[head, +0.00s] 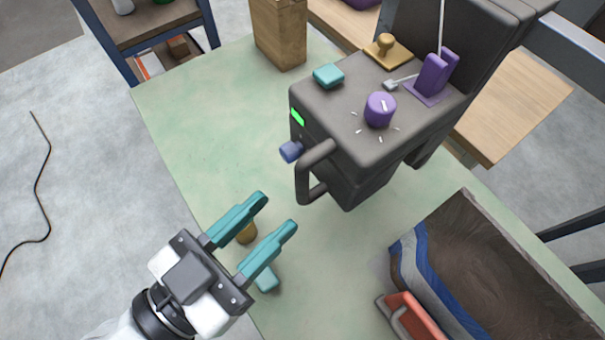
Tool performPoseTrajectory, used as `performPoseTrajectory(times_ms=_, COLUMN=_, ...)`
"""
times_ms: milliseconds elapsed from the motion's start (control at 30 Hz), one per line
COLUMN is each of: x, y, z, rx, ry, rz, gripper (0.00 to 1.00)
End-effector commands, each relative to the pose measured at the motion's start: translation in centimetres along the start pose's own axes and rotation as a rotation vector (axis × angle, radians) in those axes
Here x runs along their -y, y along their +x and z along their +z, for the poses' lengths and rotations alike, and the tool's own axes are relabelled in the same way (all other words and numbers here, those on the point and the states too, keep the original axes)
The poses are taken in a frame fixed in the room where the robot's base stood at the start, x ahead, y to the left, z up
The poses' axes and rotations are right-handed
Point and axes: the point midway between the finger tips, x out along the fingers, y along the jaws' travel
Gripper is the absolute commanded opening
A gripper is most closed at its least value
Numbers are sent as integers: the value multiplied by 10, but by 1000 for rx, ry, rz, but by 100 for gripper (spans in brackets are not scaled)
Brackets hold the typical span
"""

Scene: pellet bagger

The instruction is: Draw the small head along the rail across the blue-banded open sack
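The sack (482,262) lies at the lower right, a dark brown body with a grey strip and a blue band (410,258) along its left edge. A red-orange block (412,316) with a grey handle-like bracket sits against the band side, partly cut off by the bottom edge. It may be the small head, but I cannot be sure. I cannot make out a rail. My gripper (278,212) is at the lower left centre, its two teal fingers spread with nothing between the tips. It is apart from the sack and the block, to their left.
A dark grey machine (345,120) with a purple knob (380,109), a teal button (328,76) and a protruding handle (312,172) stands up centre. A brown knob (247,233) and a teal piece (267,280) show by my fingers. The green tabletop (330,262) is clear between gripper and sack.

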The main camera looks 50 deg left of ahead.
Motion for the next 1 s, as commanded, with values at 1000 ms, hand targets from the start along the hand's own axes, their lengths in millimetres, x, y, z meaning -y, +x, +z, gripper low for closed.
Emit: performPoseTrajectory(times_ms=1000, x=0, y=67, z=0, rx=0, ry=2, rz=1, gripper=18)
